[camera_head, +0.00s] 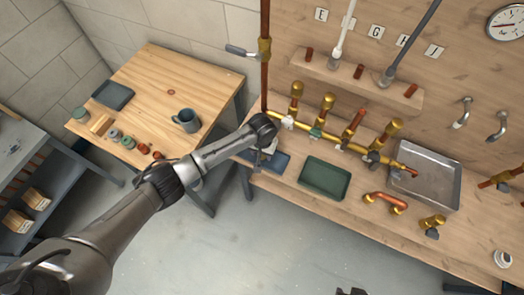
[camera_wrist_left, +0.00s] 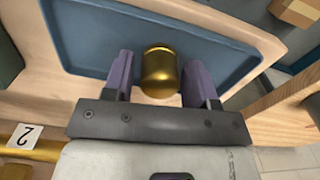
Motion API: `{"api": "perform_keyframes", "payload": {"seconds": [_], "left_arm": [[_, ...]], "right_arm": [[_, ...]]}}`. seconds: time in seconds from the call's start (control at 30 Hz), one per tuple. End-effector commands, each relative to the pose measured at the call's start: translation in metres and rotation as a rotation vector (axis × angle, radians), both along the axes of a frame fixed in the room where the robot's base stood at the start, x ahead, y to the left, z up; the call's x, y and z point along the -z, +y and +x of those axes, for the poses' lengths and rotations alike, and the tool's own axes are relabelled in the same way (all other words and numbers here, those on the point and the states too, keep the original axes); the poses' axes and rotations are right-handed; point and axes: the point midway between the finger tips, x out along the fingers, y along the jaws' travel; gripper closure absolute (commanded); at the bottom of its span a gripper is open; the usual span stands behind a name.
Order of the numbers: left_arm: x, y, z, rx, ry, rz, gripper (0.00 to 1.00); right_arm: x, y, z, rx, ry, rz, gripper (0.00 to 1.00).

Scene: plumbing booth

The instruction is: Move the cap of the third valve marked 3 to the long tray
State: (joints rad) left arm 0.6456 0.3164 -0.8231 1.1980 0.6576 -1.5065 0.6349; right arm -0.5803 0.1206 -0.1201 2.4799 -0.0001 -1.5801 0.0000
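My left gripper (camera_head: 266,152) is over the blue tray (camera_head: 281,164) at the left end of the workbench. In the left wrist view a brass cap (camera_wrist_left: 159,72) sits between its two fingers (camera_wrist_left: 160,80), with the blue tray (camera_wrist_left: 85,40) behind it. I cannot tell whether the fingers press on the cap or whether it touches the tray. On the brass pipe, the third valve (camera_head: 354,122) shows a bare copper stem, while the first (camera_head: 296,91), second (camera_head: 326,103) and fourth (camera_head: 391,130) have brass tops. A dark tip at the bottom edge may be my right gripper (camera_head: 351,291).
A green tray (camera_head: 323,181) and a metal tray (camera_head: 447,182) stand along the bench. Loose fittings (camera_head: 385,202) lie near its front. A side table (camera_head: 170,80) at left holds a mug (camera_head: 187,120) and small parts.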

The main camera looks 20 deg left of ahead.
Motion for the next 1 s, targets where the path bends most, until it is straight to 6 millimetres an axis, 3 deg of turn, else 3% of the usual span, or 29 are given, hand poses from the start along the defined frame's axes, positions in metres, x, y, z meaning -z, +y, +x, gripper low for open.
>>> {"api": "perform_keyframes", "payload": {"seconds": [0.13, 0.47, 1.0], "left_arm": [[0.000, 0.000, 0.000, 0.000, 0.000, 0.000, 0.34], [-0.007, 0.000, 0.000, 0.001, -0.002, 0.000, 0.34], [-0.098, 0.000, 0.001, 0.001, -0.002, -0.001, 0.34]], "right_arm": [[0.000, 0.001, 0.000, 0.002, 0.000, 0.004, 0.56], [-0.001, 0.002, 0.000, 0.004, 0.000, 0.005, 0.56], [-0.019, -0.002, 0.000, -0.004, -0.001, -0.005, 0.56]]}}
